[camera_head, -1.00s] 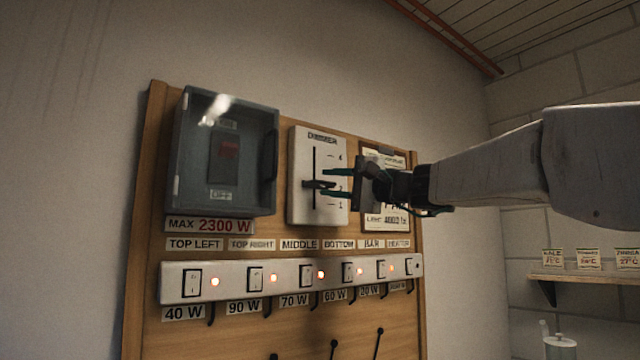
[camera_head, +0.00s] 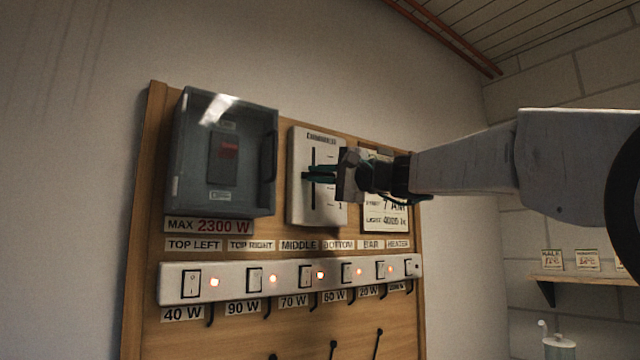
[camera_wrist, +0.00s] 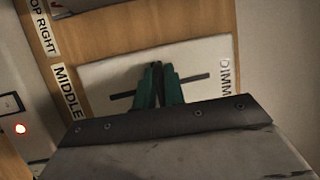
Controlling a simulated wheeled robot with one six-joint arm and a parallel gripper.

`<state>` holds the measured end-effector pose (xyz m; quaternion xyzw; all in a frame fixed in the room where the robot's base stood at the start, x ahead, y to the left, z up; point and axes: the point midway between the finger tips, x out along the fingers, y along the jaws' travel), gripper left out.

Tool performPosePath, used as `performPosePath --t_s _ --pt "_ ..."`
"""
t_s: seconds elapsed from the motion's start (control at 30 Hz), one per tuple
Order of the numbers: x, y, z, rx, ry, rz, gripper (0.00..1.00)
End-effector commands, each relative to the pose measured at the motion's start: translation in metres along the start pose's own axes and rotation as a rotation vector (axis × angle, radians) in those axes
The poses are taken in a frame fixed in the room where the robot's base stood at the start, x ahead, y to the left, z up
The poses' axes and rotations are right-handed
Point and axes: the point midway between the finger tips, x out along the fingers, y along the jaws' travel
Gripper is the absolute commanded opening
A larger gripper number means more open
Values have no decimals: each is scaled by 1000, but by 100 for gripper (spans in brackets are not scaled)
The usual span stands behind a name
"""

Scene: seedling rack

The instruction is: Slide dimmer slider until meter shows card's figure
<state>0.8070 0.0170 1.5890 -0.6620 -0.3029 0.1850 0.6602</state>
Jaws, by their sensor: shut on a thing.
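The dimmer is a white plate (camera_head: 302,207) with a dark vertical slot, on the wooden board in the head view. Its dark slider knob (camera_wrist: 155,75) shows in the wrist view between the green fingers. My gripper (camera_head: 318,175) is shut on the knob, partway along the slot. The dimmer plate also shows in the wrist view (camera_wrist: 100,80), turned sideways. The card (camera_head: 385,222) right of the dimmer is partly behind my gripper; a "LIGHT" line reading about 4000 lx shows, though small. I cannot make out a meter reading.
A grey breaker box (camera_head: 188,160) with a clear cover stands left of the dimmer. A white switch strip (camera_head: 232,284) with several lit red lamps runs below. A shelf (camera_head: 590,278) with small cards is at the right.

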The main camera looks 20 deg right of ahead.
Motion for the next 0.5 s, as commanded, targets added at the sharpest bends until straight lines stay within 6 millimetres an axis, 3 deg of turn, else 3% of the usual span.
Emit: performPosePath --t_s 0.13,0.43,0.47,0.5 --pt "3 -19 -1 0 0 -2 0" --pt "3 -21 -1 2 1 -1 0" --pt "3 -21 -1 2 1 -1 19" --pt "3 -21 -1 1 1 -1 29"
